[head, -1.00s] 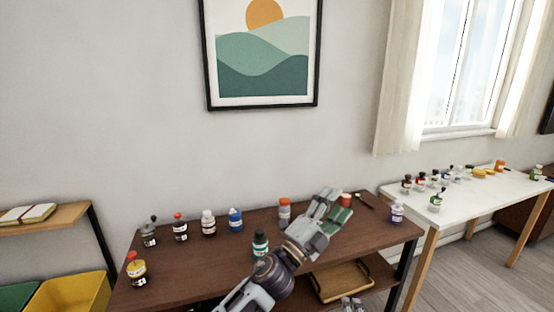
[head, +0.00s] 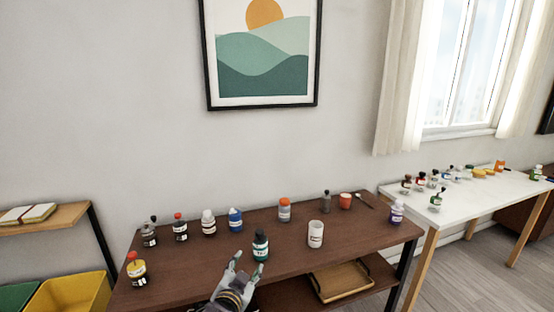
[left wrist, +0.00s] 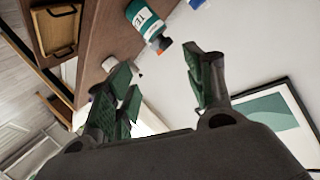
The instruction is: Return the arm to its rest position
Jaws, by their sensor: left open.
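My left gripper (head: 243,268) is open in the head view, low at the front edge of the brown table (head: 180,258), with its fingertips pointing up. Between and beyond its fingertips in the picture stands a teal-labelled bottle (head: 261,246) with a dark cap. The left wrist view shows the gripper's two green-padded fingers (left wrist: 165,85) spread apart with nothing between them. The teal-labelled bottle also shows there (left wrist: 148,22), beyond the fingers. My right gripper is not in view.
A white cup (head: 316,235) stands right of the gripper. Several bottles line the table's back, including a blue one (head: 235,219) and an orange-capped one (head: 284,210). A wooden tray (head: 342,281) lies on the lower shelf. A white table (head: 480,203) stands at right.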

